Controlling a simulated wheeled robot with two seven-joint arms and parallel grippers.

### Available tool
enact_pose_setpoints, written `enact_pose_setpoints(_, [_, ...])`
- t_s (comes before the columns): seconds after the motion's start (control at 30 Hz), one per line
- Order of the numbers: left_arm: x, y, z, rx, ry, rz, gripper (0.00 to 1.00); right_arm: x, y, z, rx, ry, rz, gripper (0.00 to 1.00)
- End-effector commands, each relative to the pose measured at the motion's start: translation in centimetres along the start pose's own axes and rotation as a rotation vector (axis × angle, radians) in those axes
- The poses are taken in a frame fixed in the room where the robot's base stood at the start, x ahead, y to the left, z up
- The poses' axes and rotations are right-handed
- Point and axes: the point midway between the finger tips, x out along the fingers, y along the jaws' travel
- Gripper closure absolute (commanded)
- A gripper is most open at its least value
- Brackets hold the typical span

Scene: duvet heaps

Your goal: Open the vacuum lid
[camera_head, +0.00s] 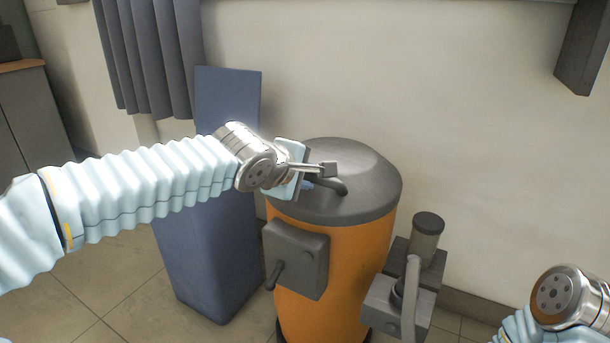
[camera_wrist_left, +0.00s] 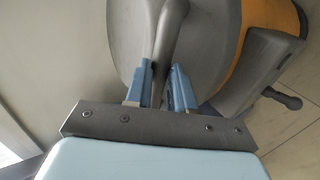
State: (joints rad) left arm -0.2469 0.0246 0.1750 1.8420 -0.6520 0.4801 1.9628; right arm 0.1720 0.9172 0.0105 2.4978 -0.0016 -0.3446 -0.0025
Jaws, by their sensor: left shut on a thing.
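The vacuum is an orange drum (camera_head: 345,260) with a domed grey lid (camera_head: 368,168) that looks seated on top. A dark curved handle (camera_head: 338,187) lies across the lid. My left gripper (camera_head: 318,176) reaches in from the left over the lid and is shut on the handle. In the left wrist view, the blue fingers (camera_wrist_left: 163,88) lie on either side of the handle bar (camera_wrist_left: 168,45), and the grey lid (camera_wrist_left: 215,40) is behind them. Part of the handle is hidden by the gripper in the head view. My right arm's wrist shows at the lower right, its fingers out of frame.
A grey box with a lever (camera_head: 296,258) is on the drum's front. A grey pump-like unit (camera_head: 408,285) stands close on the right. A tall blue bin (camera_head: 205,245) with a raised back panel stands on the left. The wall (camera_head: 450,130) is close behind.

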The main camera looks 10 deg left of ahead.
Motion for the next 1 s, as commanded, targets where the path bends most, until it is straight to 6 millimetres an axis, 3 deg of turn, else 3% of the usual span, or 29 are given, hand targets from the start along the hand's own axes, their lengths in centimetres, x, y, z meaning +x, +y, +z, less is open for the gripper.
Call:
enact_pose_setpoints(0.27, [-1.0, 2.5, 0.0, 0.0, -0.001, -0.046, 1.0, -3.1, -0.9, -0.2, 0.002, 0.007, 0.005, 1.0])
enact_pose_setpoints(0.47, [-1.9, 6.1, 0.1, 0.0, -0.002, -0.137, 1.0, -7.7, -2.3, -0.4, 0.003, 0.016, 0.013, 1.0])
enact_pose_setpoints(0.6, [-2.1, 8.8, 0.1, 0.0, -0.002, -0.219, 1.0, -10.5, -4.5, 0.3, -0.012, -0.004, -0.003, 1.0])
enact_pose_setpoints(0.77, [-2.0, 11.7, 0.1, 0.001, -0.002, -0.244, 1.0, -12.7, -6.3, 0.9, -0.026, -0.019, -0.018, 1.0])
enact_pose_setpoints(1.0, [-1.2, 16.1, 0.1, 0.001, -0.001, -0.241, 1.0, -15.0, -7.2, 0.8, -0.029, -0.02, -0.02, 1.0])
